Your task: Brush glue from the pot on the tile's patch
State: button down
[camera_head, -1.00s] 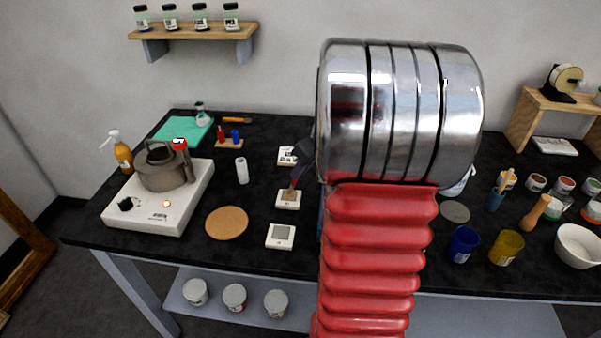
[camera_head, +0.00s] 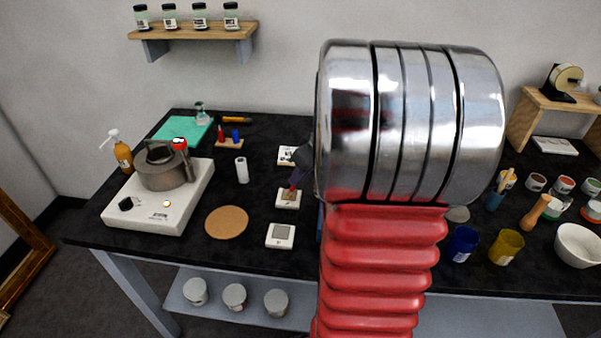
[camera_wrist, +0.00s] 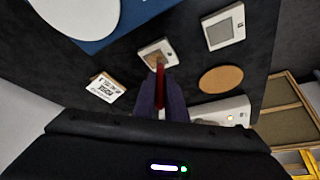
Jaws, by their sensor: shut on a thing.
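My gripper (camera_wrist: 162,92) is shut on a red brush (camera_wrist: 160,72), which points down at the middle tile (camera_wrist: 156,56). In the head view the brush (camera_head: 293,190) meets the brownish patch of that white tile (camera_head: 287,204) or hovers just over it; I cannot tell which. My gripper (camera_head: 300,175) is partly hidden behind my arm there. A front tile (camera_head: 280,243) has a grey patch, and a back tile (camera_head: 286,156) has dark marks. The grey-brown pot (camera_head: 162,173) stands on the white hot plate (camera_head: 130,219) at the left.
A cork mat (camera_head: 227,223) lies between the hot plate and the tiles. Blue (camera_head: 463,244) and yellow cups (camera_head: 506,247) stand right of my arm, which hides the bench's middle.

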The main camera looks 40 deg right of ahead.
jog(key=shift+f, duration=0.1)
jog(key=shift+w+d, duration=0.85)
jog(key=shift+d, duration=0.25)
jog(key=shift+s+a, duration=0.9)
jog(key=shift+a, duration=0.2)
jog(key=shift+r, duration=3.1)
